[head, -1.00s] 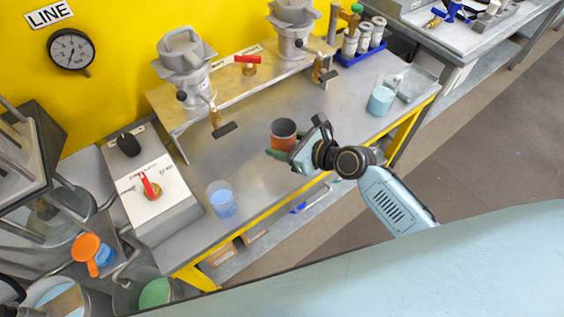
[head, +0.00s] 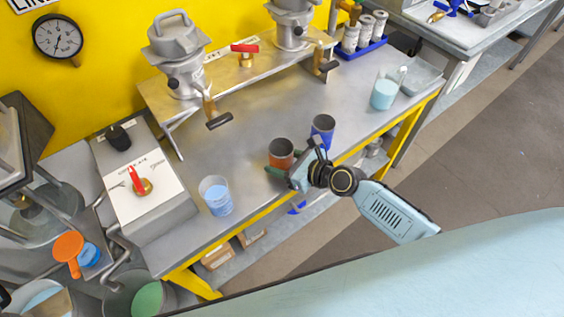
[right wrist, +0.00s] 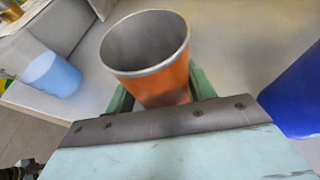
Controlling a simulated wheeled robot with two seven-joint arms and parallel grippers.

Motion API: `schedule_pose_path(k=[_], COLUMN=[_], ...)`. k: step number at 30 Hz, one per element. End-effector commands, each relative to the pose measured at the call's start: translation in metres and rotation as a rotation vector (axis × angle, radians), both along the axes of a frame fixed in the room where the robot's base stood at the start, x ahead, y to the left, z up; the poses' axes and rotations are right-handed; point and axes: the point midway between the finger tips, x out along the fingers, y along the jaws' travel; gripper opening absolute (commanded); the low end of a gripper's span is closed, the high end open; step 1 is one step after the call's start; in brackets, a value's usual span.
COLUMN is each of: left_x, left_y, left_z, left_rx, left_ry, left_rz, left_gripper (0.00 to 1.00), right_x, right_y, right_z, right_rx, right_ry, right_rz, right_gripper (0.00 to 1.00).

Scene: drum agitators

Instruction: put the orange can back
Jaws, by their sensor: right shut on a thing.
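The orange can (head: 281,153) is upright, open at the top, near the front edge of the grey workbench (head: 262,190). My right gripper (head: 279,172) is shut on it; in the right wrist view the orange can (right wrist: 165,78) sits between the green fingers, with its grey inside facing up. Whether its base touches the bench cannot be told. A blue can (head: 322,128) stands just to its right, close to the gripper; it also shows at the right edge of the right wrist view (right wrist: 298,95). My left gripper is not in view.
A clear cup of blue liquid (head: 216,196) stands left near the front edge. A beaker (head: 384,94) stands at the right end. A raised shelf (head: 225,77) with grey machines runs along the back. The bench middle is clear.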

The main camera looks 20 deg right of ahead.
Motion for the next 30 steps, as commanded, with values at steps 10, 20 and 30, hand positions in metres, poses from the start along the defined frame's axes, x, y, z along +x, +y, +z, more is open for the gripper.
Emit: schedule_pose_path(k=[10, 20, 30], left_x=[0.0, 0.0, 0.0], left_y=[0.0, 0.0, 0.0], left_z=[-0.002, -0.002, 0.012], left_rx=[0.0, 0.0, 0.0], left_ry=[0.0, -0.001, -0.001], left_rz=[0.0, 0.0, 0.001], left_gripper=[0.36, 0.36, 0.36], right_x=[0.0, 0.0, -0.031], right_y=[0.0, 0.0, -0.024], right_z=[-0.003, -0.002, 0.018], right_rx=[-0.001, -0.001, -0.002], right_ry=[-0.001, -0.001, 0.002], right_rz=[0.0, 0.0, 0.0], right_gripper=[0.67, 0.76, 0.76])
